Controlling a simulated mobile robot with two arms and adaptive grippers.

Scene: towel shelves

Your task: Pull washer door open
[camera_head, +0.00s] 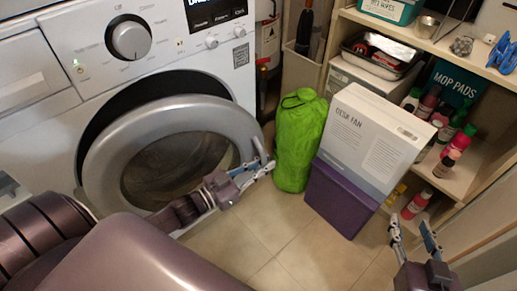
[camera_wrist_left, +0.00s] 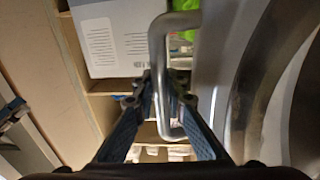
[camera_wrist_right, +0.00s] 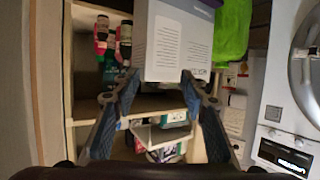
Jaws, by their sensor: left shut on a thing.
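The white washer (camera_head: 140,60) stands at the left of the head view. Its round silver door (camera_head: 105,150) stands partly open, with a dark gap showing behind its upper left edge. My left gripper (camera_head: 259,168) is at the door's right edge, shut on the door handle. In the left wrist view the metal bar handle (camera_wrist_left: 157,75) runs between the fingers, beside the grey door (camera_wrist_left: 222,65). My right gripper (camera_head: 412,236) is at the lower right, away from the washer. It is open and empty in the right wrist view (camera_wrist_right: 158,95).
A green bag (camera_head: 299,140) stands just right of the door. Beside it, a white desk fan box (camera_head: 370,135) sits on a purple box (camera_head: 338,200). Shelves (camera_head: 462,178) with bottles stand at the right. Tiled floor (camera_head: 245,235) is clear in front.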

